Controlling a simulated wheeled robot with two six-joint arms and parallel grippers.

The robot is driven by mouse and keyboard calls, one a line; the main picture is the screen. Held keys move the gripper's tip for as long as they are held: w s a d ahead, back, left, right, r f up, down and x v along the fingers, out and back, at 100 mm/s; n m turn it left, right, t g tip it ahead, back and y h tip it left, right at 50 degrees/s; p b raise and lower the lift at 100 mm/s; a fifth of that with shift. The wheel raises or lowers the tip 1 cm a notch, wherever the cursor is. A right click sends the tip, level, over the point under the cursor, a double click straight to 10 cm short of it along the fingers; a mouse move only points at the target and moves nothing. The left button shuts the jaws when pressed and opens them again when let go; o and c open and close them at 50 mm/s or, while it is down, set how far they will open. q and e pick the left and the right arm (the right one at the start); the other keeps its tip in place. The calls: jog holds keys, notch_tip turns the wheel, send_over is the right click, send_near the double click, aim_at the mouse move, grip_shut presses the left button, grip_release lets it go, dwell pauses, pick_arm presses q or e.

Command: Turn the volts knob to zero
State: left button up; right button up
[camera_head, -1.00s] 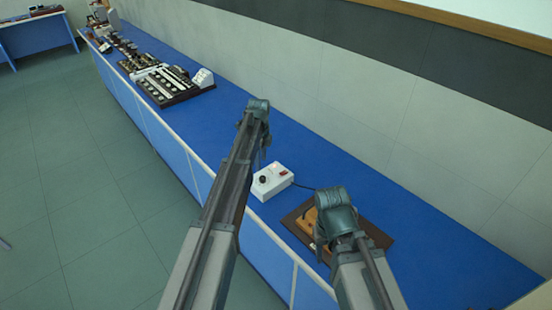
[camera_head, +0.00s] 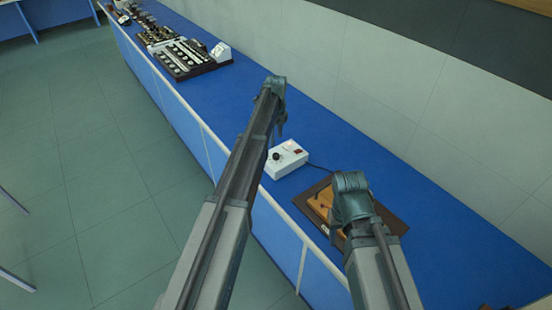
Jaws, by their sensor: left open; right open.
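A white box (camera_head: 289,161) stands on the blue bench, with a dark round knob (camera_head: 277,156) on its face and a small red switch (camera_head: 298,151) on top. No lettering is readable, so I cannot tell whether this is the volts knob or where it points. My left gripper (camera_head: 280,128) is open and empty, hanging above the bench just behind the box, apart from the knob. My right gripper (camera_head: 340,238) is open, over the dark board to the right of the box; its fingertips are mostly hidden behind its wrist.
A dark board (camera_head: 391,222) with a wooden piece (camera_head: 321,201) lies right of the box, joined to it by a black cable (camera_head: 320,167). Equipment on a dark base (camera_head: 182,60) stands farther along the blue bench (camera_head: 235,97). Bare bench lies between. A wall runs behind.

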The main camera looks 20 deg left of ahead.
aim_at(276, 155)
pick_arm(q)
notch_tip(276, 155, down, 9)
jog(key=b, duration=0.7)
jog(key=shift+b, duration=0.35)
pick_arm(e)
notch_tip(276, 155, down, 9)
jog(key=shift+r, duration=0.1)
pick_arm(q)
jog(key=shift+r, duration=0.1)
grip_shut()
